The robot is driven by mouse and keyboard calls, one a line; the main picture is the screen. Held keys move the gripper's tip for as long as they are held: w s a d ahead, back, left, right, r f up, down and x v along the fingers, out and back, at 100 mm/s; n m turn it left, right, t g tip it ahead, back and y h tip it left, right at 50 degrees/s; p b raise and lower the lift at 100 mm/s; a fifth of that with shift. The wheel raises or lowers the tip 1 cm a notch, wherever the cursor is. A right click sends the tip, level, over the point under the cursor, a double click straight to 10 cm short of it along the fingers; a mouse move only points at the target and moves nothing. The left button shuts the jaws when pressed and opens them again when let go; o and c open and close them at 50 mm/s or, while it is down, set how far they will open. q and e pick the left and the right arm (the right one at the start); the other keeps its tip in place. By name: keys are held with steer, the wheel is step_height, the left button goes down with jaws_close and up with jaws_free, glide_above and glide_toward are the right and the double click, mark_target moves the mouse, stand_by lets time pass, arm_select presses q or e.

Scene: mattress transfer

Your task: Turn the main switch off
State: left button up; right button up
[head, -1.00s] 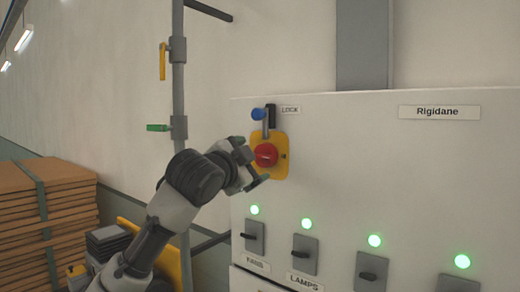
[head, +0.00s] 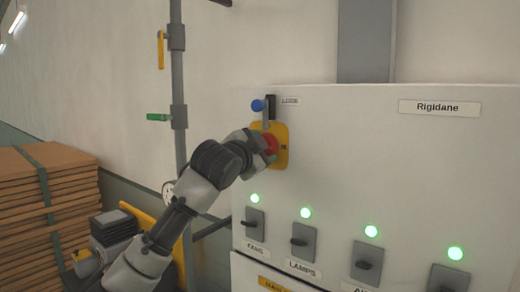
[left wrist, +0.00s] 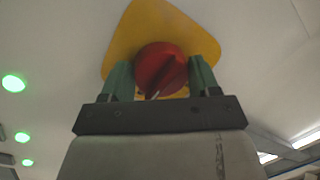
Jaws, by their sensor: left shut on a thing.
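The main switch is a red rotary knob (head: 270,143) on a yellow plate (head: 281,157), mounted on the front of the light cabinet. In the left wrist view the red knob (left wrist: 160,68) sits between my two green-padded fingers, in front of the yellow plate (left wrist: 150,25). My left gripper (head: 262,145) is shut on the knob, with a finger on each side of it; it also shows in the left wrist view (left wrist: 160,80). Above the plate are a blue-ended padlock part (head: 258,105) and a label reading LOCK. My right gripper is not in view.
Below the knob, several black switches (head: 304,240) on the cabinet (head: 360,150) have lit green lamps. A vertical pipe (head: 178,80) with yellow and green valve handles stands left of the cabinet. Stacked brown boards (head: 50,200) are at the far left.

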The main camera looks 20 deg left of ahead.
arm_select(q)
steer(key=shift+n, duration=0.3)
steer(key=n, duration=0.2)
steer(key=shift+d+n+g, duration=0.1)
steer(key=shift+n+g, duration=0.2)
steer(key=n, duration=0.4)
steer(key=shift+r+g, duration=0.1)
steer(key=shift+g, duration=0.2)
steer(key=n+h, duration=0.1)
steer(key=n, duration=0.3)
steer(key=shift+g, duration=0.3)
steer(key=shift+s+r+n+h, duration=0.15)
steer(key=shift+n+h, duration=0.25)
steer(key=shift+n, duration=1.5)
steer(key=o, duration=0.9)
